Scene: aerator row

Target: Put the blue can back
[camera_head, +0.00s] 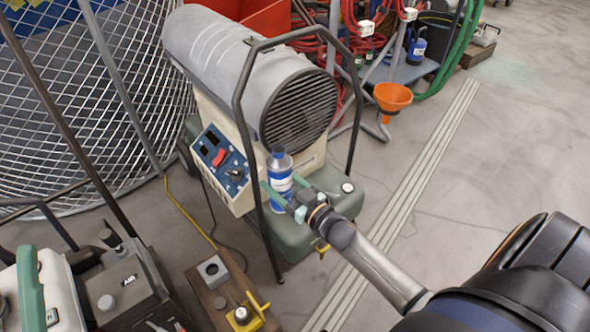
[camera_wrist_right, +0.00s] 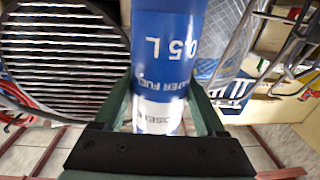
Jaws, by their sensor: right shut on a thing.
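The blue can (camera_head: 279,178) is a blue bottle with a white label and a grey top, upright in front of the heater. My right gripper (camera_head: 278,190) is shut on the blue can, with a green finger on each side of it. In the right wrist view the can (camera_wrist_right: 165,60) fills the middle, between the fingers of the gripper (camera_wrist_right: 168,95), and lettering shows on it. I cannot tell whether its base touches the green tank (camera_head: 290,232) below. My left gripper is not in view.
The grey cylindrical heater (camera_head: 245,75) and its dark tube frame (camera_head: 243,130) stand close around the can. A control panel (camera_head: 222,160) is to its left. An orange funnel (camera_head: 392,97) and hoses are behind. Floor at right is clear.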

